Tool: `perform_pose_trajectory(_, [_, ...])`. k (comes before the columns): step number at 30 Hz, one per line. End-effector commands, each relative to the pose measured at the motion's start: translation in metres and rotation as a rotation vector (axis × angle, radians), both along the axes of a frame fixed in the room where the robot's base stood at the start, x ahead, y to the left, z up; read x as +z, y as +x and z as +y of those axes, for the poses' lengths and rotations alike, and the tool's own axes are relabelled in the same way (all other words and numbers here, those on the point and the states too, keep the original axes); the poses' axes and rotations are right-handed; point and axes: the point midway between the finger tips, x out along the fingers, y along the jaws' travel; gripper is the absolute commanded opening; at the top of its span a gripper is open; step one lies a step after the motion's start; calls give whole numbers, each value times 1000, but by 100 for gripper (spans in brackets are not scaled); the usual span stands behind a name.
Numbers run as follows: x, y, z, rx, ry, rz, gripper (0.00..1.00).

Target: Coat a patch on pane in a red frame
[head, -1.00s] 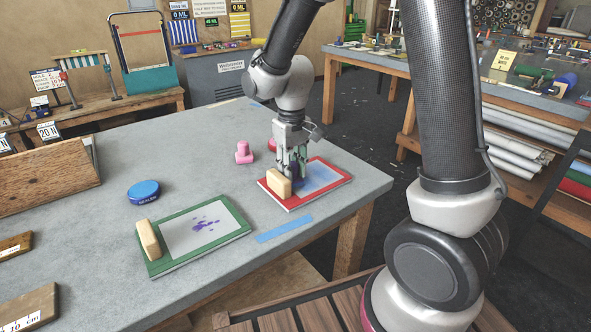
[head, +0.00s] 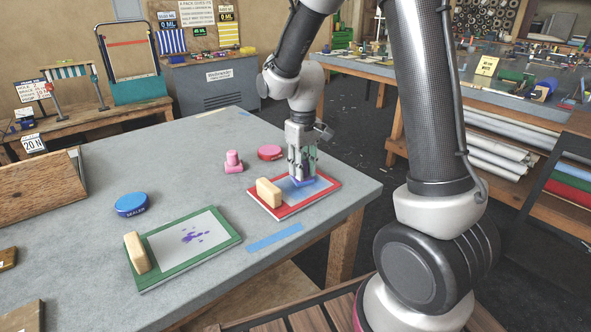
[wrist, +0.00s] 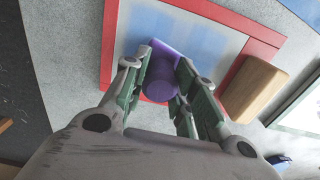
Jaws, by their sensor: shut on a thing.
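The red frame (head: 272,215) lies flat near the table's right corner, with a pane (head: 316,188) inside it that shows pale blue areas. The frame (wrist: 264,30) and the pane (wrist: 205,38) also show in the wrist view. My gripper (head: 300,172) is shut on a blue-purple applicator (head: 300,182), whose round purple handle (wrist: 160,80) shows between the fingers in the wrist view. The applicator is low over the far part of the pane; I cannot tell if it touches. A pale wooden block (head: 269,193) stands on the frame's left end.
A green frame (head: 208,257) with a purple-blotched pane lies to the left. A blue sealer tin (head: 131,204), a pink piece (head: 233,162) and a red tin (head: 270,153) stand behind. Blue tape (head: 274,237) lies in front. The grey table (head: 80,240) is otherwise fairly clear.

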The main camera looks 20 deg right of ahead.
Motion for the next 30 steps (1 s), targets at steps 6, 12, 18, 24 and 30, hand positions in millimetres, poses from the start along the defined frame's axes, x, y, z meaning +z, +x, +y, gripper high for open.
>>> perform_pose_trajectory(6, [0,3,-10,0,0,-1,9])
perform_pose_trajectory(12, [-1,7,-23,-3,0,-1,9])
perform_pose_trajectory(18, [-2,13,-41,-2,0,0,9])
perform_pose_trajectory(24, [0,15,-47,0,0,0,9])
perform_pose_trajectory(30, [0,13,-39,2,0,0,9])
